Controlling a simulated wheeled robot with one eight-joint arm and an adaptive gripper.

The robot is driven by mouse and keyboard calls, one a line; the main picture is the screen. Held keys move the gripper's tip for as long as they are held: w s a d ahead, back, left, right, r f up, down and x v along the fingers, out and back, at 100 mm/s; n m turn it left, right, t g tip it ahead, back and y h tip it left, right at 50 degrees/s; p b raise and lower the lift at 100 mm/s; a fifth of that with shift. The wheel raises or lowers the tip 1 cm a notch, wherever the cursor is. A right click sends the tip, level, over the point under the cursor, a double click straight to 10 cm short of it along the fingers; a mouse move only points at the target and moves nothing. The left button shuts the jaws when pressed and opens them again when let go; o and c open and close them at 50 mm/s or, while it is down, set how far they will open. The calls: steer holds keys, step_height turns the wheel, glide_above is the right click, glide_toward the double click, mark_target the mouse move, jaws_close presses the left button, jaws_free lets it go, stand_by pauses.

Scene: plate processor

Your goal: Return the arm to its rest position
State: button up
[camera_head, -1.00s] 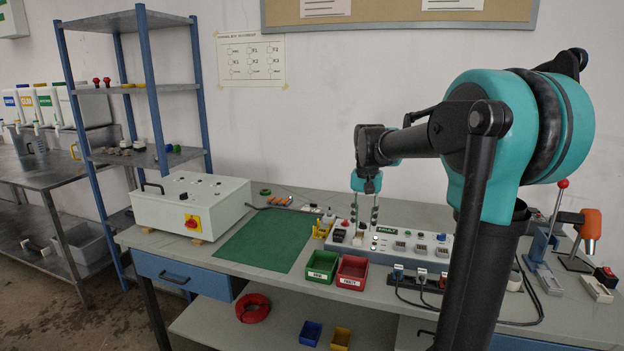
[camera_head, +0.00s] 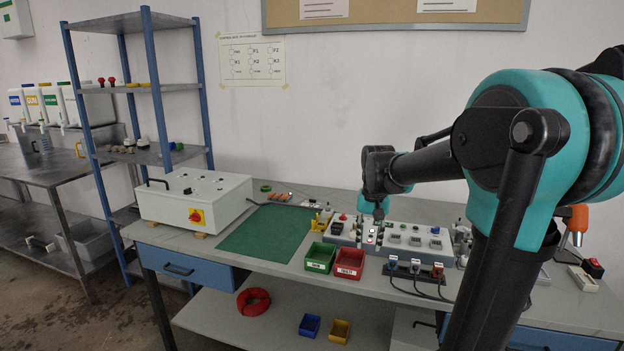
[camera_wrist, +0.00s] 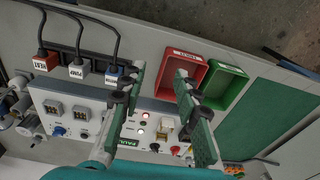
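My teal and black arm (camera_head: 545,130) fills the right side of the head view and reaches left over the workbench (camera_head: 400,295). My gripper (camera_head: 378,214) hangs from its end, in front of the control panel (camera_head: 410,238), and its fingers are hard to make out there. In the wrist view my gripper (camera_wrist: 160,75) shows two green-padded fingers held apart with nothing between them. The panel (camera_wrist: 75,120), with its lights and a FAULT label, lies behind the fingers. No rest position is marked in view.
A green bin (camera_head: 320,257) and a red bin (camera_head: 349,262) stand left of a row of labelled plugs (camera_head: 414,266) with cables. A white box (camera_head: 193,198) and a green mat (camera_head: 268,232) lie further left. A blue-posted shelf (camera_head: 152,90) stands behind.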

steer(key=s+d+f+n+t, duration=0.2)
steer(key=s+f+n+t, duration=0.1)
steer(key=s+f, duration=1.2)
steer(key=s, duration=0.3)
steer(key=shift+d+f, duration=0.15)
steer(key=shift+d, duration=0.2)
steer(key=shift+s, duration=0.1)
